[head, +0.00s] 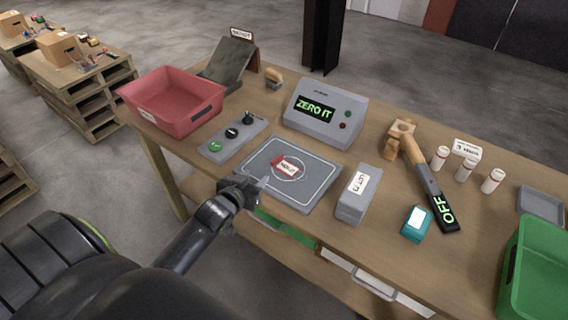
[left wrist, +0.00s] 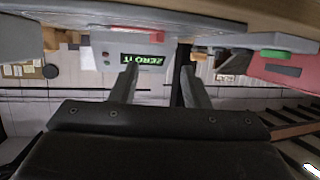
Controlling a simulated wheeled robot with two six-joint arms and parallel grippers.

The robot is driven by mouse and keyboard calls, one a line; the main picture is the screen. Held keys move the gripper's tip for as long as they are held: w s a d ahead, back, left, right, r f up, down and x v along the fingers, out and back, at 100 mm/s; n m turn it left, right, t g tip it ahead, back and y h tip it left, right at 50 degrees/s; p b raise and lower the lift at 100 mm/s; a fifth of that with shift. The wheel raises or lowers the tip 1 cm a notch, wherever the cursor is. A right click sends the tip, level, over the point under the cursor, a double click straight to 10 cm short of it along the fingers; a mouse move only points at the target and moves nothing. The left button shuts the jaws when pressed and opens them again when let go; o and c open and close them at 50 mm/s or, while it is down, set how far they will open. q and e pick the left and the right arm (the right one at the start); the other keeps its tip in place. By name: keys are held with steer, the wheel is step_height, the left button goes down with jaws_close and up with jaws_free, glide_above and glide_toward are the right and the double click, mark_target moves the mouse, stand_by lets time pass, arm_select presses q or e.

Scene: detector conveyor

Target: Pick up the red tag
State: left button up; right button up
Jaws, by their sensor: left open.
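The red tag (head: 285,165) with a white label lies on a grey plate (head: 312,190) marked with a white circle, near the middle of the table in the head view. It shows as a thin red strip (left wrist: 137,28) in the left wrist view, where the scene looks upside down. My left gripper (head: 254,187) is at the plate's front left edge, short of the tag and apart from it. In the left wrist view the two fingers (left wrist: 158,68) are spread with nothing between them. My right gripper is not in view.
A button panel (head: 232,137) and a red bin (head: 172,103) stand left of the plate. A grey display box (head: 327,112) reading ZERO IT stands behind it. A grey block (head: 357,194) is close on the right.

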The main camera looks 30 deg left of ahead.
arm_select(q)
glide_toward(274, 161)
steer(key=x, duration=0.3)
steer(key=shift+w+a+f+p, duration=0.2)
steer(key=shift+p, duration=0.2)
steer(key=shift+w+p, duration=0.3)
steer(key=shift+w, duration=0.2)
steer(key=shift+p+x, duration=0.4)
steer(key=shift+x, duration=1.7)
steer(key=shift+d+f, duration=0.1)
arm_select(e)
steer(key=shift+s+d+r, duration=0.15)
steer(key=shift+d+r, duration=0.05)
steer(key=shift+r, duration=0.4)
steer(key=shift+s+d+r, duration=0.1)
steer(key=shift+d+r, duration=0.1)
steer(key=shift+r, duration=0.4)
arm_select(q)
steer(key=shift+c, duration=0.4)
jaws_close()
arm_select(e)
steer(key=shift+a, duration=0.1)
